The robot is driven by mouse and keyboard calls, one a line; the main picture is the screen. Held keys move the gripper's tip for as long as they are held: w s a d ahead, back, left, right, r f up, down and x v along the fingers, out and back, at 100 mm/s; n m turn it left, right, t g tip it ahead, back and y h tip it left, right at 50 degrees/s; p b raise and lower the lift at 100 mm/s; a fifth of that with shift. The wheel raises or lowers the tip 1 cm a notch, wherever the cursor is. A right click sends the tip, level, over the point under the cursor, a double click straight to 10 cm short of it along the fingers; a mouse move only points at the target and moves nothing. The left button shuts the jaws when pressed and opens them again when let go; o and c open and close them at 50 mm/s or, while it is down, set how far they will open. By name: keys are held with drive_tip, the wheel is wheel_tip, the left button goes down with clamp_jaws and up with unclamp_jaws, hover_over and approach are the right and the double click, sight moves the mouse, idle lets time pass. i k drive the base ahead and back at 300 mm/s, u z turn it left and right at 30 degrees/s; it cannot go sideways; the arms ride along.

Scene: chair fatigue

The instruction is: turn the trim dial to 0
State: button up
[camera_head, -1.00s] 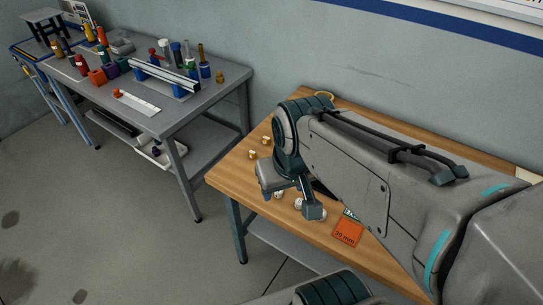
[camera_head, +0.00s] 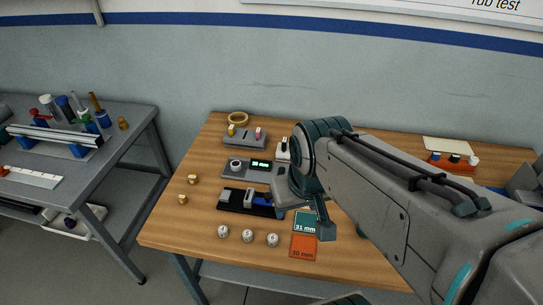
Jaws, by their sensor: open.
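A grey control box (camera_head: 232,174) with a small lit green display (camera_head: 261,164) lies on the wooden bench, left of my arm. A round pale dial (camera_head: 236,163) sits on its left part; I take it for the trim dial. Its setting and the display's digits are too small to read. My gripper (camera_head: 302,211) is open and empty, to the right of the box and nearer the front. My arm and wrist hide the bench just right of the box.
A dark fixture with a blue block (camera_head: 262,199) lies in front of the box, with several white numbered pieces nearer. Another grey box (camera_head: 245,141) stands behind. Teal (camera_head: 306,222) and orange (camera_head: 303,247) cards lie below my gripper.

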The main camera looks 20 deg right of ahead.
sight(236, 165)
drive_tip(key=z, duration=0.05)
drive_tip(key=k, duration=0.5)
drive_tip(key=u, duration=1.35)
drive_tip(key=i, duration=0.85)
drive_tip(key=z, duration=2.1)
